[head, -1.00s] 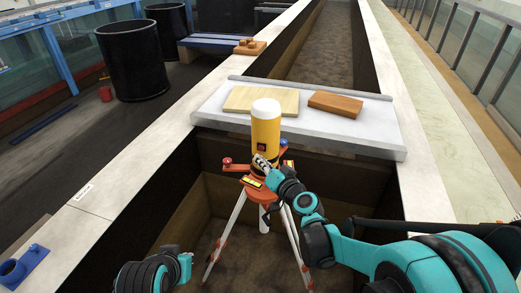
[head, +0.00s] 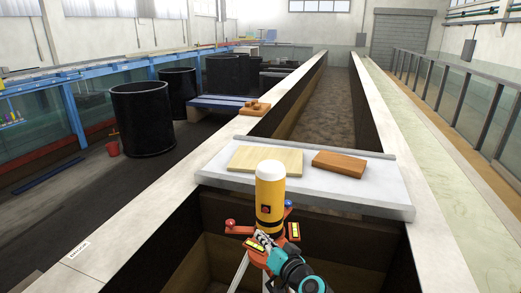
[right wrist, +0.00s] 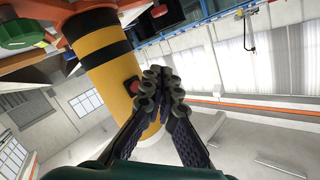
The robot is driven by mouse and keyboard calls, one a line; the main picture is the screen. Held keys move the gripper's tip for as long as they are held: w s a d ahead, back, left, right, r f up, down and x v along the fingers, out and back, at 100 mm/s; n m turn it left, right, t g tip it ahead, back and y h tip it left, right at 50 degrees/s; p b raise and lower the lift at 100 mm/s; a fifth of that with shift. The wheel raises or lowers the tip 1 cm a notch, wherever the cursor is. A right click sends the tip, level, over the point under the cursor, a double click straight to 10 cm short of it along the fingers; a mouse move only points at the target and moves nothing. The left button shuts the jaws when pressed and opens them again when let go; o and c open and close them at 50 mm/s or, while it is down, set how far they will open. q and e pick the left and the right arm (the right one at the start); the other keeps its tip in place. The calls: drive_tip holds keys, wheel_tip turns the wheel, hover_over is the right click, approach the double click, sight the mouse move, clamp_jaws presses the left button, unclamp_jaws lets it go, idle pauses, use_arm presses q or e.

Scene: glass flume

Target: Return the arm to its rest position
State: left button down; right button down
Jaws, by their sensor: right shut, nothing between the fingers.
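My right gripper (head: 264,240) is in front of the yellow cylinder, low in the head view. In the right wrist view its two fingers (right wrist: 162,80) meet at the tips, with nothing between them. The yellow cylinder (head: 270,188), with a white top, black bands and a small dark and red panel, stands upright on an orange tripod (head: 292,240). In the right wrist view the yellow cylinder (right wrist: 100,62) lies just behind and left of the fingers; I cannot tell if they touch it. My left gripper does not show now.
A pale slab (head: 385,190) spans the flume behind the tripod, bearing a light wooden board (head: 265,159) and a brown wooden block (head: 339,164). Flume walls (head: 130,220) flank the tripod. Black barrels (head: 142,120) stand at the left.

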drive_tip(key=s+d+f+g+h+b, duration=0.2)
drive_tip(key=s+d+f+b, duration=0.3)
drive_tip(key=s+f, duration=0.3)
drive_tip(key=s+d+f+n+g+h+b, duration=0.1)
drive_tip(key=s+d+f+g+h+b, duration=0.1)
drive_tip(key=s+d+f+b, duration=0.4)
drive_tip(key=s+d+f+g+h+b, duration=0.3)
drive_tip(key=s+d+f+b, duration=0.3)
drive_tip(key=f, duration=0.7)
drive_tip(key=s+b, duration=0.2)
drive_tip(key=s, duration=0.2)
drive_tip(key=shift+s+f, duration=0.1)
